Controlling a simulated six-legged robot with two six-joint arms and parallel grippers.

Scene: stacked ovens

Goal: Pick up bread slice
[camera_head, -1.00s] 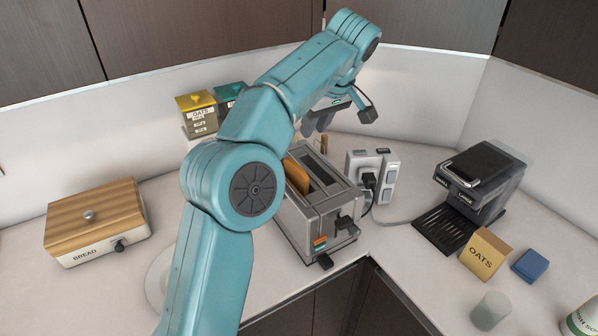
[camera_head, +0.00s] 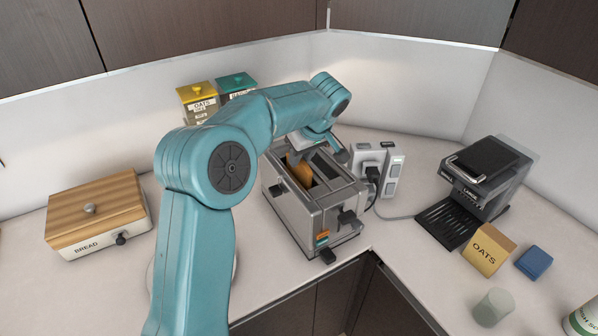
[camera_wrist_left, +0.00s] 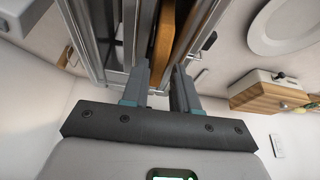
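A brown bread slice (camera_head: 299,170) stands upright in the left slot of the metal toaster (camera_head: 301,218), its top edge showing above the slot. In the left wrist view, the slice (camera_wrist_left: 163,42) shows ahead, roughly in line with the gap between my fingers. My left gripper (camera_head: 318,155) is over the toaster's far part, pointing down. In the wrist view my left gripper (camera_wrist_left: 160,82) is open with nothing between its fingers. Whether a finger touches the toaster or the slice cannot be told. My right gripper is not in view.
A bread box (camera_head: 98,215) stands left, a coffee machine (camera_head: 487,178) right. A power outlet block (camera_head: 392,170) is right behind the toaster. A plate (camera_wrist_left: 285,25) is partly hidden by my arm in the head view.

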